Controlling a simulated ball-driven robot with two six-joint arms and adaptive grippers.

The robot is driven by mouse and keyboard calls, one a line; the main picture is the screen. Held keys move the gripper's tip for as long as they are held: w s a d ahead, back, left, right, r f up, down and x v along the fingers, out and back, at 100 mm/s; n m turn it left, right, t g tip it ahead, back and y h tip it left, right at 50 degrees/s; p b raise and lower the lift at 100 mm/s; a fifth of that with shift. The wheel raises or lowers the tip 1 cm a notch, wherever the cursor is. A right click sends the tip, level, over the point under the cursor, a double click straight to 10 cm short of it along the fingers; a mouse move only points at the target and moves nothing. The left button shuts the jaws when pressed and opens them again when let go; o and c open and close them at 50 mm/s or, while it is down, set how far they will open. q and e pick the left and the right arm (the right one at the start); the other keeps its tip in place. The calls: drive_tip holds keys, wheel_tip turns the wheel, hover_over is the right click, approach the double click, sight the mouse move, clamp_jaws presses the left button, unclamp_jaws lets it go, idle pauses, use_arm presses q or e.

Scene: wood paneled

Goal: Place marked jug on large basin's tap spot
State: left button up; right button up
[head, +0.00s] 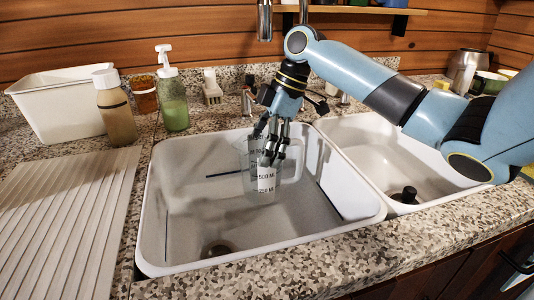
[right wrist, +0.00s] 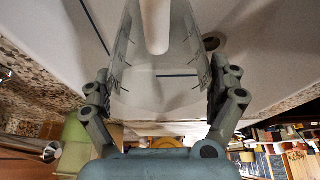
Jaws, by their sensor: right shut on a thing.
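The marked jug (head: 261,178) is clear with dark printed measuring marks and a handle on its right side. It is inside the large basin (head: 165,225), toward the back under the tap. My right gripper (head: 272,155) comes down from above and is shut on the jug's upper part. In the right wrist view the jug (right wrist: 150,85) sits between the two fingers of my right gripper (right wrist: 160,95). A dark line marks the basin floor beside the jug. I cannot tell whether the jug's base touches the floor. My left gripper is not in view.
A smaller basin (head: 365,140) with a dark stopper (head: 405,194) lies to the right. A ridged drainboard (head: 65,220), white tub (head: 60,105), tan bottle (head: 115,110) and green soap dispenser (head: 172,100) stand left. The tap (head: 264,20) hangs behind. The large basin's front is clear.

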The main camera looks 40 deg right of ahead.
drive_tip(key=shift+w+d, duration=0.3)
drive_tip(key=shift+d, duration=0.6)
drive_tip(key=shift+f, duration=1.85)
drive_tip(key=o, duration=1.3)
drive_tip(key=shift+o, duration=0.2)
drive_tip(key=v, duration=1.2)
drive_tip(key=shift+a, duration=0.1)
